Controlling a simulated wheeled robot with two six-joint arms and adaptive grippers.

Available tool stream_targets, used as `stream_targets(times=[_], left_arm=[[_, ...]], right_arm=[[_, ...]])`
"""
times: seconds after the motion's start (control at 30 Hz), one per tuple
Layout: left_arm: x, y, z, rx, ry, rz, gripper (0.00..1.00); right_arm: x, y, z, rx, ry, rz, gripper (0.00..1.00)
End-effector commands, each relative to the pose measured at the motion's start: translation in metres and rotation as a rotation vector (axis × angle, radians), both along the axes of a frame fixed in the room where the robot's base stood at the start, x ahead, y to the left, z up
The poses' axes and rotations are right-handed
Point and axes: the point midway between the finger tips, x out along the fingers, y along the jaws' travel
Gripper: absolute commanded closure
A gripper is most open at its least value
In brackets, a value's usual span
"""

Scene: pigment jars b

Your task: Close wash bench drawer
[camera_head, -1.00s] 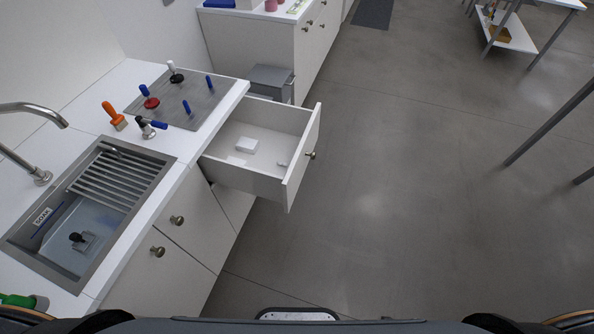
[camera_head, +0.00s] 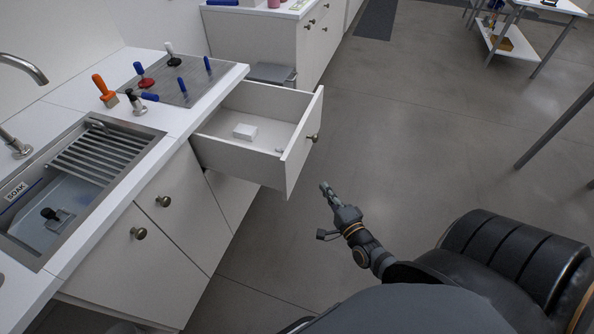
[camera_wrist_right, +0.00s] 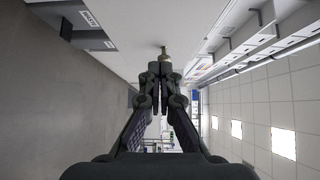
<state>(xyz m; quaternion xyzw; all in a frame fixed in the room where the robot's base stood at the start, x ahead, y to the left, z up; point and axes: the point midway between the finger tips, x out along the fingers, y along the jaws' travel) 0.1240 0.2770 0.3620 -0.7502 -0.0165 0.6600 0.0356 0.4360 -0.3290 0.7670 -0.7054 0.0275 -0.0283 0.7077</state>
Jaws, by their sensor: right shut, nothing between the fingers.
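The wash bench drawer (camera_head: 251,132) is pulled well out from the white bench (camera_head: 183,130) in the head view. Its front panel (camera_head: 303,143) faces right and carries a round knob (camera_head: 314,138). A small white block (camera_head: 245,132) lies inside. My right gripper (camera_head: 325,188) is shut and empty, below and slightly right of the drawer front, apart from it. In the right wrist view the shut fingers (camera_wrist_right: 160,72) are in the middle, with a brass-coloured knob (camera_wrist_right: 164,52) just beyond their tips. My left gripper is not in view.
A sink (camera_head: 70,180) and a grey mat (camera_head: 190,88) with several handled tools are on the bench top. A grey box (camera_head: 272,73) stands behind the drawer. Open floor (camera_head: 400,130) lies to the right, with table legs (camera_head: 555,125) at the far right.

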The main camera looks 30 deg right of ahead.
Motion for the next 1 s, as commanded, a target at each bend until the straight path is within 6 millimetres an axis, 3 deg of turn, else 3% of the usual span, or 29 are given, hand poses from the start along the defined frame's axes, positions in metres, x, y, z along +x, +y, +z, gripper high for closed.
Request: stream_targets(times=[0.4,0.63,1.0], left_arm=[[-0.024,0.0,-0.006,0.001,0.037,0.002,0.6],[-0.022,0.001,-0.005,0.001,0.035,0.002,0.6],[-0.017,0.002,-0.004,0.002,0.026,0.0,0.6]], right_arm=[[0.089,-0.005,0.0,-0.001,-0.001,-0.001,1.0],[0.11,0.016,0.0,-0.001,0.001,0.0,1.0],[0.114,0.02,-0.001,-0.003,0.002,0.001,1.0]])
